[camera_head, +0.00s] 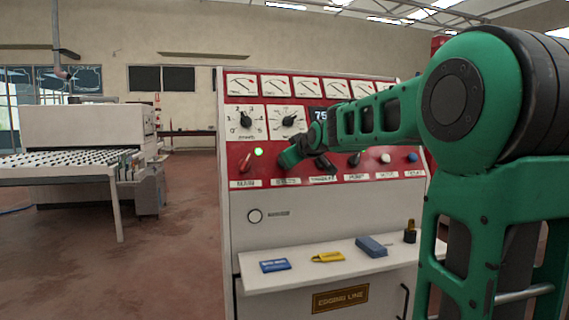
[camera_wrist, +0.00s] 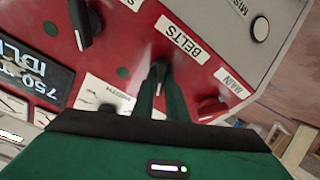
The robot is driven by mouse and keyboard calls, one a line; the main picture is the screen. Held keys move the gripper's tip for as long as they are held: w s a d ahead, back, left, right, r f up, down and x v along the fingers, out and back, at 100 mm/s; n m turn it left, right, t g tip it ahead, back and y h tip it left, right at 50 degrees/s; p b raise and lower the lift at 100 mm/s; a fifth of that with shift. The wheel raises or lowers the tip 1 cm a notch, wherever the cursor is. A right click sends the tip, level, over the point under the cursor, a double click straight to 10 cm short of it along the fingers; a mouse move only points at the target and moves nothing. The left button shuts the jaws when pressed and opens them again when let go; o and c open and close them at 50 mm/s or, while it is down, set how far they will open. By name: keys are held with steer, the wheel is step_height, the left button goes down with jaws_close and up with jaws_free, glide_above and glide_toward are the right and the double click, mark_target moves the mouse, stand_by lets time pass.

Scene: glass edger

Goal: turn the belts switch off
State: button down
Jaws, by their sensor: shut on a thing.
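My gripper (camera_wrist: 160,80) is shut on this knob, with one green finger on each side. In the head view my gripper (camera_head: 289,157) is at the red strip, just right of the red main switch (camera_head: 246,162), and hides the belts knob.
The main switch is close beside my gripper in the wrist view (camera_wrist: 210,107). Another black knob (camera_head: 322,161) is to its right in the head view. A lit green lamp (camera_head: 258,152) is near the main switch. A shelf (camera_head: 300,258) below holds several small items.

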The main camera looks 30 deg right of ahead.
steer(key=shift+a+r+n, duration=0.1)
steer(key=shift+a+n, duration=0.05)
steer(key=shift+n, duration=0.15)
steer(key=c, duration=1.8)
jaws_free()
steer(key=shift+o, duration=0.2)
steer(key=v, duration=1)
steer(key=shift+s, duration=0.3)
